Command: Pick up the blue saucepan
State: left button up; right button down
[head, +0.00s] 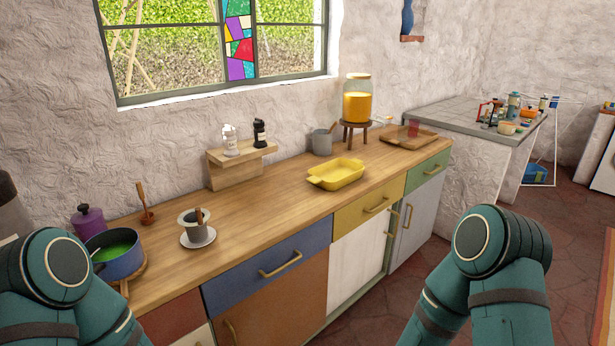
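The blue saucepan (123,264) stands at the left end of the wooden counter, on a round wooden board (143,270). It holds something green. My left arm covers part of its left side, and its handle cannot be made out clearly. Both of my arms show only as teal links, the left one in front of the saucepan and the right one over the floor at the lower right. Neither gripper is in the picture.
A purple lidded pot (88,221) stands behind the saucepan. A cup on a saucer (198,238) and a wooden utensil in a holder (147,216) are to its right. A yellow baking dish (336,174) lies farther along.

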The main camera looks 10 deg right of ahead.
aim_at(115, 254)
jog(key=z, duration=0.35)
jog(key=u, duration=1.45)
